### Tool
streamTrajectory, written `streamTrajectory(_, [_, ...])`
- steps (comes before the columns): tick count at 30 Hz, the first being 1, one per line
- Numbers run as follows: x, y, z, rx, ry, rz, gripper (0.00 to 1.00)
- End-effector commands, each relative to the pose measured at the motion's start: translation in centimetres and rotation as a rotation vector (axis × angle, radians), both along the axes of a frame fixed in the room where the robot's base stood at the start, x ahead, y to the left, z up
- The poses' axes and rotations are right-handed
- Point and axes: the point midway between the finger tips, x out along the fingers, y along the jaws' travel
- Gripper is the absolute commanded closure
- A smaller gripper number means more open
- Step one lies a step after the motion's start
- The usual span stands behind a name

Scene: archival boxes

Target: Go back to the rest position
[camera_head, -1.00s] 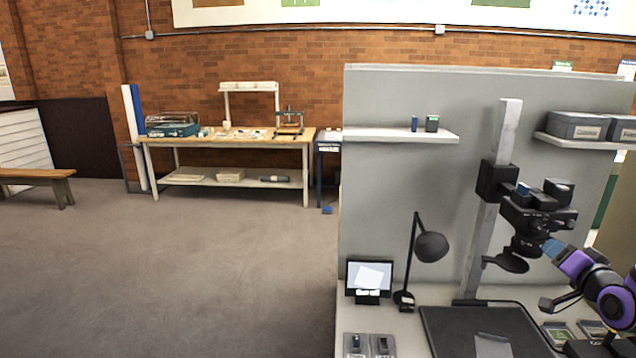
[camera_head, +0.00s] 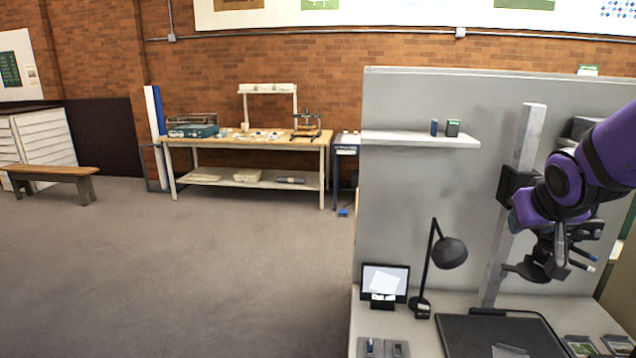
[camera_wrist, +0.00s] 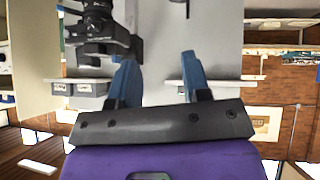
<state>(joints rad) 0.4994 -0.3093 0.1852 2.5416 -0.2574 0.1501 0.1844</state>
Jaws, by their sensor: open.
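My gripper (camera_head: 588,263) is at the right in the head view, with my purple arm raised in the foreground. Its fingers point down and to the right, in front of the copy stand as seen from here. In the wrist view my gripper (camera_wrist: 157,60) shows two blue fingers spread apart with nothing between them. The grey panel (camera_wrist: 190,30) lies beyond them. The black copy-stand camera (camera_wrist: 97,25) is at the upper left of the wrist view, apart from the fingers. In the head view my arm hides most of that camera.
The pale stand column (camera_head: 528,140) rises before the grey partition (camera_head: 420,200). A black desk lamp (camera_head: 450,253), a small screen (camera_head: 385,281) and a black baseboard (camera_head: 490,335) are on the desk. A wooden workbench (camera_head: 250,143) is at the back.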

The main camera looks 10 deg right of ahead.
Motion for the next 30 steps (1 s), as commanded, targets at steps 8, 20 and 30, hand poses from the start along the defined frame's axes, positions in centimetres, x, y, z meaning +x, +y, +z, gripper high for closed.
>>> streamTrajectory(8, [-6.8, 7.0, 4.0, 0.057, 0.124, 0.100, 0.56])
streamTrajectory(20, [-15.0, 11.9, 6.0, 0.172, 0.264, 0.270, 0.56])
streamTrajectory(30, [-15.4, 12.1, 6.0, 0.177, 0.272, 0.276, 0.56])
